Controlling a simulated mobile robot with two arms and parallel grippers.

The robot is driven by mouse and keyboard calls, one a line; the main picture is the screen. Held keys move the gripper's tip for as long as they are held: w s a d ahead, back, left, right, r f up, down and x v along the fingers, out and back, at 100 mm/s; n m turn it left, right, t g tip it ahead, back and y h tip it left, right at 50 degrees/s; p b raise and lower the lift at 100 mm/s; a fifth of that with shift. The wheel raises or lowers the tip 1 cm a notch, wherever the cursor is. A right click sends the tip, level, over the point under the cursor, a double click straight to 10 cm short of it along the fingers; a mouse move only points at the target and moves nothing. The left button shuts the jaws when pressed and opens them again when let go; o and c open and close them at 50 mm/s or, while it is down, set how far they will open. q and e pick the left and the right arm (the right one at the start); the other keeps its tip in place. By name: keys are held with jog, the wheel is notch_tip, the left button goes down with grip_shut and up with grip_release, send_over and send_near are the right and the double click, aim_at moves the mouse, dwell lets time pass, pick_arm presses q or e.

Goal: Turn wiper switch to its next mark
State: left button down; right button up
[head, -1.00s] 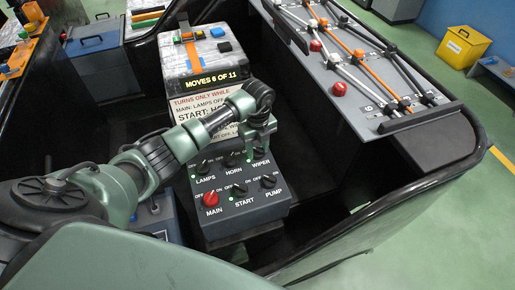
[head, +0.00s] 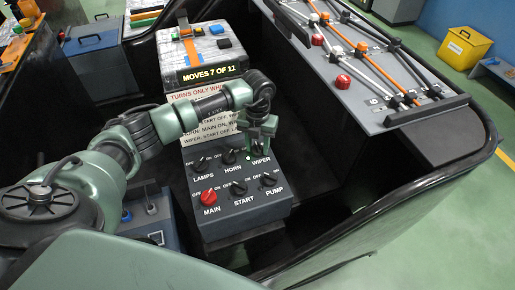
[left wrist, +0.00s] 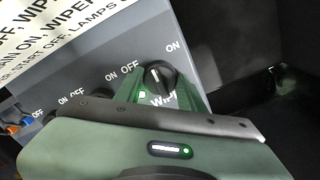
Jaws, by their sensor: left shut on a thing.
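The wiper switch (left wrist: 158,77) is a round black knob on the grey switch box (head: 240,209), between its OFF and ON labels. My left gripper (head: 262,143) reaches down onto it at the box's back right corner. In the left wrist view the green fingers stand on both sides of the knob, shut on it. The knob is mostly hidden in the head view. A green light glows beside it. My right gripper is not in view.
Lamps (head: 200,165), horn (head: 229,157), start (head: 238,188) and pump (head: 270,180) knobs and the red main knob (head: 208,197) share the box. A panel with rods (head: 372,78) is at right.

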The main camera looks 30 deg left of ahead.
aim_at(257, 146)
pick_arm(q)
jog(key=m+b, duration=0.3)
jog(key=m, duration=0.2)
jog(key=shift+w, duration=0.1)
jog(key=shift+r+m+b, duration=0.1)
jog(key=shift+m+b, duration=0.6)
jog(key=shift+m, duration=1)
jog(key=c, duration=0.9)
grip_release()
jog(key=shift+o, duration=0.2)
notch_tip(257, 146, up, 8)
jog(key=p, duration=0.5)
